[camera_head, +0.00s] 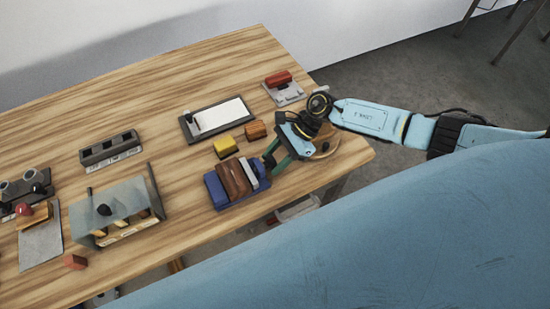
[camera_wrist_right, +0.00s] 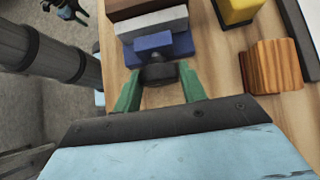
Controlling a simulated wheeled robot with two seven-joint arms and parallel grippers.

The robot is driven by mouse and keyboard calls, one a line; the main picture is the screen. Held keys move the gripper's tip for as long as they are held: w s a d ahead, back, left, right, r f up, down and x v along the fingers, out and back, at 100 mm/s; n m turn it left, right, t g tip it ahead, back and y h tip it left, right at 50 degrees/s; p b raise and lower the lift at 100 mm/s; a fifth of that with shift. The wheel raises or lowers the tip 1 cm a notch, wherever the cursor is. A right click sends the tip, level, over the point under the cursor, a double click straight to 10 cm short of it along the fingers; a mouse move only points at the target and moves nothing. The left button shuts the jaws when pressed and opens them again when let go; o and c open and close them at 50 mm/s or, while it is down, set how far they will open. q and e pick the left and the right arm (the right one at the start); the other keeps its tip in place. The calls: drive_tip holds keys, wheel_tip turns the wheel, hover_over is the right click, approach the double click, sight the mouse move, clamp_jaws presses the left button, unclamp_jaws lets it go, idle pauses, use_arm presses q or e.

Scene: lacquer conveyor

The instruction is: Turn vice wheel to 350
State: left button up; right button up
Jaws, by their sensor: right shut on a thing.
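The blue vice (camera_head: 218,196) stands near the table's front edge, with a brown block (camera_head: 233,179) between its jaws. In the right wrist view the blue vice body (camera_wrist_right: 168,45) and brown block (camera_wrist_right: 128,8) are at the top. The dark vice wheel (camera_wrist_right: 159,74) faces my right gripper (camera_wrist_right: 160,90), with one green finger on each side of it. In the head view my right gripper (camera_head: 270,161) reaches the vice from the right and hides the wheel. No angle marking on the wheel can be read.
A yellow block (camera_head: 226,147) and an orange-brown wooden block (camera_head: 256,130) lie close behind the vice. A framed white panel (camera_head: 218,118) is farther back. A grey fixture with a red top (camera_head: 284,88) stands at the back right. Several fixtures occupy the left.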

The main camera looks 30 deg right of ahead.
drive_tip(key=g+b, duration=0.1)
drive_tip(key=b, duration=0.1)
drive_tip(key=m+g+b, duration=0.1)
drive_tip(key=b, duration=0.1)
drive_tip(key=g+b, duration=0.1)
drive_tip(key=b, duration=0.1)
drive_tip(key=shift+w+f+m+b, duration=0.25)
drive_tip(key=shift+f+m+b, duration=0.05)
drive_tip(key=shift+m+b, duration=0.1)
drive_tip(key=shift+r+g+b, duration=0.15)
drive_tip(key=shift+g+b, duration=0.35)
drive_tip(key=shift+b, duration=0.15)
drive_tip(key=shift+r, duration=0.1)
drive_tip(key=o, duration=1)
drive_tip(key=shift+c, duration=0.2)
drive_tip(key=shift+d, duration=0.1)
drive_tip(key=b+v, duration=0.2)
drive_tip(key=v, duration=1)
drive_tip(key=shift+w, duration=0.1)
drive_tip(key=shift+w+d+r, duration=0.15)
drive_tip(key=shift+d+r, duration=0.25)
drive_tip(key=shift+d, duration=0.05)
